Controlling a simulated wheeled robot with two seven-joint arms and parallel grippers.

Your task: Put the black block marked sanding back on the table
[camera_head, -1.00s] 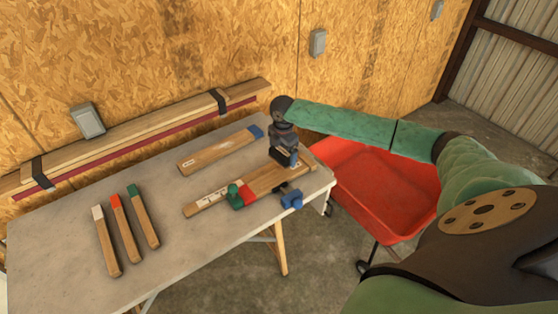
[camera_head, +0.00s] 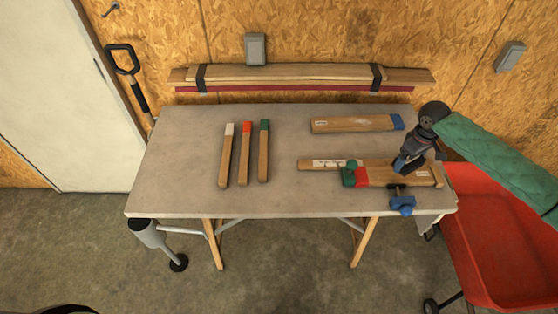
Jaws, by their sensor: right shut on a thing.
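I cannot tell whether the block touches the bar below. No other black block shows on the tabletop. My left gripper is not in view.
Three sticks with white, red (camera_head: 246,150) and green ends lie left of centre. A red wheelbarrow (camera_head: 480,235) stands right. The table's left and front middle are clear.

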